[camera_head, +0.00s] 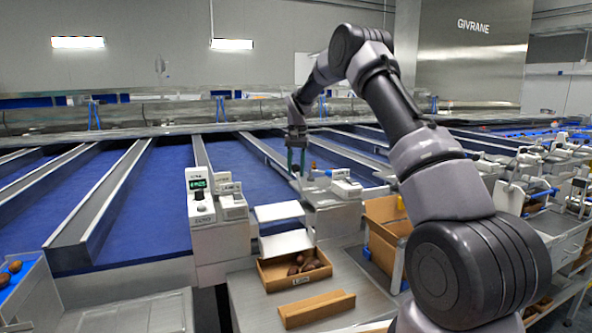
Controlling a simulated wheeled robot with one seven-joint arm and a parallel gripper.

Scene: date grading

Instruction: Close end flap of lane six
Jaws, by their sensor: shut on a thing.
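A dark brown item (313,166) lies just right of the fingers. I cannot make out a lane number, or which part is the end flap of lane six. Two pale panels, an upper one (279,212) and a lower one (286,244), slope at a lane's front above a cardboard box (268,279) holding several dates (306,264).
A white unit with a green display (198,186) stands left of the pale panels. A larger brown carton (384,225) stands behind my arm. Metal dividers (110,195) separate the blue lanes.

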